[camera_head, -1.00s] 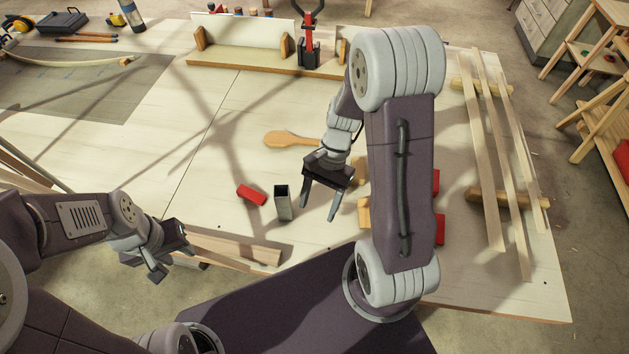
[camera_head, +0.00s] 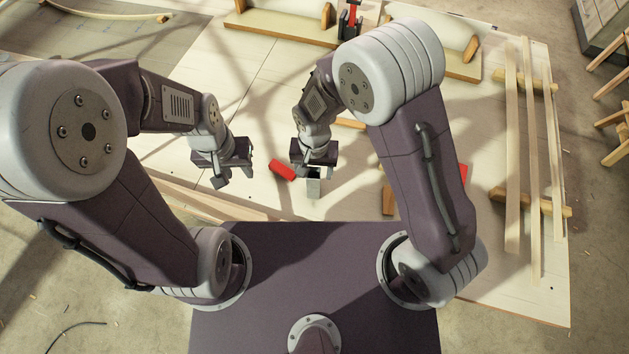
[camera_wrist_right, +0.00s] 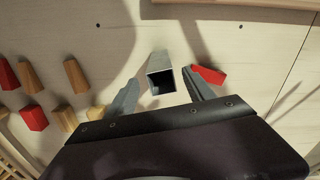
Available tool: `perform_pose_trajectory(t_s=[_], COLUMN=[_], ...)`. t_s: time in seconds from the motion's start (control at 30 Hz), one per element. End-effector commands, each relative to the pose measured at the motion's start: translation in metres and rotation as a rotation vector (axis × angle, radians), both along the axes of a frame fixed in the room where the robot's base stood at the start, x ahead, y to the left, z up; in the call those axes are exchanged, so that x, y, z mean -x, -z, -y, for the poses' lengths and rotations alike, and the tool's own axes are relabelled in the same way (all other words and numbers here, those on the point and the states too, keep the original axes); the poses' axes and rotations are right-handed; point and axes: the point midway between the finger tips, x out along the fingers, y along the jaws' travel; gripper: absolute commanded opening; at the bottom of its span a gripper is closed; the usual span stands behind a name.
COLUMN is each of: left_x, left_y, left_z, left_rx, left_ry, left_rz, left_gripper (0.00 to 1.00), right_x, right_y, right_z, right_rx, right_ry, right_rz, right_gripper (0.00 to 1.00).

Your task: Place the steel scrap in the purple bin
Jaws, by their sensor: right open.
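The steel scrap, a short grey square tube with an open top, stands on the workbench (camera_head: 346,200) in the head view (camera_head: 313,188). It also shows in the right wrist view (camera_wrist_right: 161,80). My right gripper (camera_head: 313,172) is open at the tube, and its fingers partly hide it in the head view. In the right wrist view the open fingers (camera_wrist_right: 160,78) lie on either side of the tube, with gaps visible. My left gripper (camera_head: 235,178) is open and empty to the left of the tube. I see no purple bin in these frames.
A red block (camera_head: 282,170) lies close to the tube, beside one right finger in the wrist view (camera_wrist_right: 208,75). Several wooden and red blocks (camera_wrist_right: 76,76) lie on the other side. Long laths (camera_head: 512,150) rest on supports at the right. A wooden rack (camera_head: 280,29) stands at the back.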

Motion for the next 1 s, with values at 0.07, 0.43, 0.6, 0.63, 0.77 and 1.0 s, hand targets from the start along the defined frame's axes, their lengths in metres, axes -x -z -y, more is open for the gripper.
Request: perform_pose_trajectory(t_s=[0.07,0.43,0.6,0.63,0.77,1.0], left_x=[0.000,0.000,0.000,0.000,0.000,0.000], left_y=[-0.006,-0.018,-0.017,-0.017,-0.017,-0.018], left_z=[0.000,0.000,0.000,0.000,0.000,0.000], left_rx=[0.000,0.000,0.000,0.000,0.000,0.000], left_ry=[0.000,0.000,0.000,0.000,0.000,0.000], left_rz=[0.000,0.000,0.000,0.000,0.000,0.000], left_gripper=[0.36,0.36,0.36,0.36,0.36,0.36], right_x=[0.000,-0.003,-0.003,-0.003,-0.003,-0.003], right_y=[0.006,0.051,0.051,0.051,0.051,0.050], right_z=[0.000,-0.001,-0.001,-0.001,-0.001,-0.001], right_rx=[0.003,0.000,0.000,0.000,0.000,0.000], right_ry=[0.001,0.001,0.001,0.001,0.001,0.001], right_rz=[-0.003,-0.001,0.000,0.000,-0.001,0.000], right_gripper=[0.62,0.62,0.53,0.45,0.09,0.00])
